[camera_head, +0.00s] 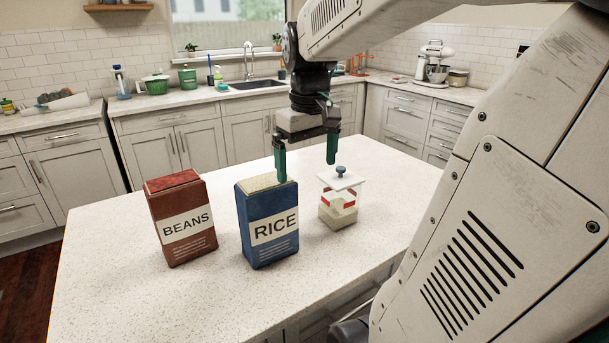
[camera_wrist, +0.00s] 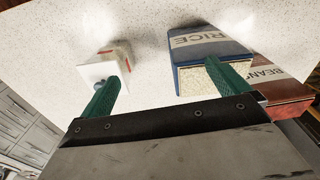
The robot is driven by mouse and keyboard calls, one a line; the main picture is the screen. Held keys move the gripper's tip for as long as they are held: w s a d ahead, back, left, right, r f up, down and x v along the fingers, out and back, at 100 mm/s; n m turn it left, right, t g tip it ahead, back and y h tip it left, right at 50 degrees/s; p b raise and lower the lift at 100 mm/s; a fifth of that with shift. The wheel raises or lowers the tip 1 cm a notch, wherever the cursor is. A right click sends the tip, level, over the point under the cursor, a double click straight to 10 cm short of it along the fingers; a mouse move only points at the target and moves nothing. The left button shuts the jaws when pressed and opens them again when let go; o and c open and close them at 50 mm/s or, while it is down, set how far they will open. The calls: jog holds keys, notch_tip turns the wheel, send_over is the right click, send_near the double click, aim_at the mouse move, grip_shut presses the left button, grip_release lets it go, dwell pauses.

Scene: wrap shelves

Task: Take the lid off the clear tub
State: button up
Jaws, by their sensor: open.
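The clear tub (camera_head: 338,215) stands upright on the counter, with red marks on its side and pale contents at the bottom. Its white lid (camera_head: 342,181) with a blue-grey knob (camera_head: 340,170) sits on top. In the wrist view the lid (camera_wrist: 95,73) and knob (camera_wrist: 98,85) show at the left, by one finger. My gripper (camera_head: 306,160) is open and empty, pointing down above the counter. Its green fingers are spread, one over the rice box's top and one near the lid's knob. I cannot tell whether either finger touches anything.
A blue rice box (camera_head: 268,225) stands left of the tub, close to it. A red beans box (camera_head: 181,220) stands further left. The counter (camera_head: 110,280) is clear in front of the boxes and right of the tub. A sink and cabinets lie behind.

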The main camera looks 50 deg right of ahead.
jog(key=m, duration=0.1)
send_over(344, 169)
jog(key=shift+s+a+f, duration=0.1)
jog(key=shift+a+f, duration=0.2)
jog(key=shift+f, duration=0.05)
jog(key=f, duration=0.7)
jog(key=shift+d, duration=0.25)
jog(key=shift+f, duration=0.4)
jog(key=c, duration=0.9)
